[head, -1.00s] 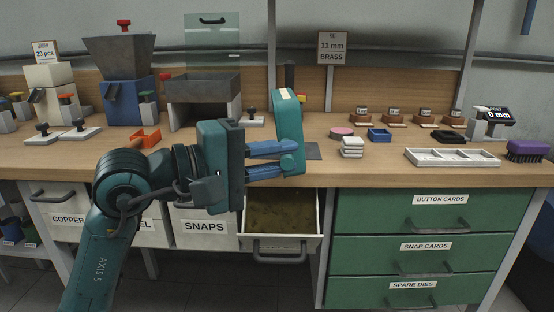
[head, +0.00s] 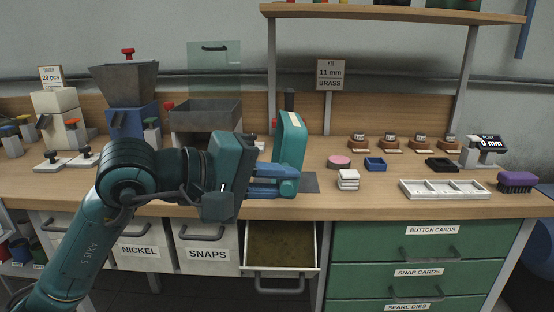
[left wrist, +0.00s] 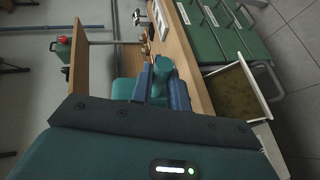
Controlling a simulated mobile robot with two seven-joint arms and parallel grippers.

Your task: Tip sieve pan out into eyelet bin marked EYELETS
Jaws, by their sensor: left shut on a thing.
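My left gripper (head: 276,182) has its blue fingers shut on a teal piece that I take for the sieve pan (head: 291,140), with a cream label on its upper edge. The pan stands steeply on edge, and its inside is hidden from me. In the left wrist view the fingers (left wrist: 162,85) close around its round teal part (left wrist: 162,68). An open bin (head: 317,248) stands pulled out below and in front of the bench, with a mottled olive-brown inside; it also shows in the left wrist view (left wrist: 262,95). No EYELETS marking is readable on it. My right gripper is not in view.
Closed bins marked NICKEL (head: 140,252) and SNAPS (head: 207,254) stand left of the open bin. Green drawers (head: 425,250) stand right. The bench (head: 350,205) holds a grey hopper (head: 205,117), white blocks (head: 348,180) and a white tray (head: 452,189).

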